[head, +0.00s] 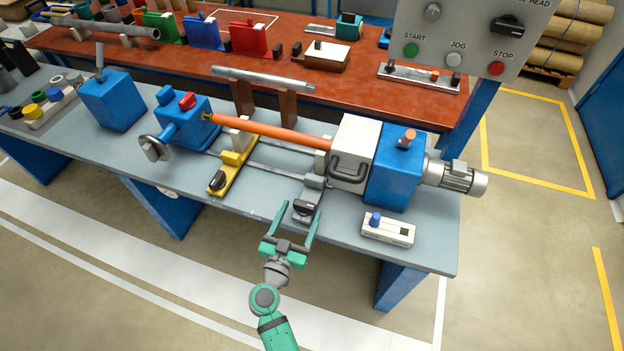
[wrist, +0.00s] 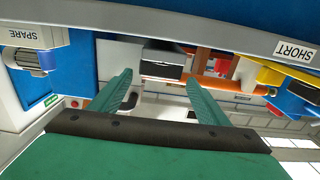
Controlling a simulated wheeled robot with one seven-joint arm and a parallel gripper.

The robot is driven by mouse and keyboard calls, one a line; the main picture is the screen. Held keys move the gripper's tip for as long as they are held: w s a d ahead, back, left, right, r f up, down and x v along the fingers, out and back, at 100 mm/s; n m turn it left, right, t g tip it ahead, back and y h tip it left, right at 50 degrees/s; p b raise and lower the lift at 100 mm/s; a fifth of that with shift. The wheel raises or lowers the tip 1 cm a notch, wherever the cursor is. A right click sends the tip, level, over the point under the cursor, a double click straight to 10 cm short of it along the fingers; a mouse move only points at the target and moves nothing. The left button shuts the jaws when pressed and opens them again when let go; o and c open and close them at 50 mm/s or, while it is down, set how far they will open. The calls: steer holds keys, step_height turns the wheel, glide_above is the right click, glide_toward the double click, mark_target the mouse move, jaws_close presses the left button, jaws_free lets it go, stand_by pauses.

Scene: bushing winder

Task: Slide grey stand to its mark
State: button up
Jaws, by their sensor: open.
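The grey stand (head: 306,197) sits on the rails of the winder, below the right part of the orange bar, with a black knob on its near end. My gripper (head: 301,208) is open, its green fingers pointing at the stand's near end, one on each side in the head view. I cannot tell whether they touch it. In the wrist view a dark block, likely the stand's near end, shows beyond the open fingers (wrist: 158,76). Two labels show there, SHORT (wrist: 295,52) and SPARE (wrist: 33,35). I cannot tell which mark is the stand's.
The yellow stand (head: 232,168) is on the rails to the left. The orange bar (head: 265,130) runs between the blue headstock (head: 186,125) and the white housing (head: 353,150). A white box with a blue knob (head: 388,230) lies on the bench to the right. Rail between the stands looks clear.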

mark_target(313, 183)
steer(key=x, duration=1)
steer(key=shift+w+d, duration=0.15)
steer(key=shift+w, duration=0.2)
steer(key=shift+c, duration=0.4)
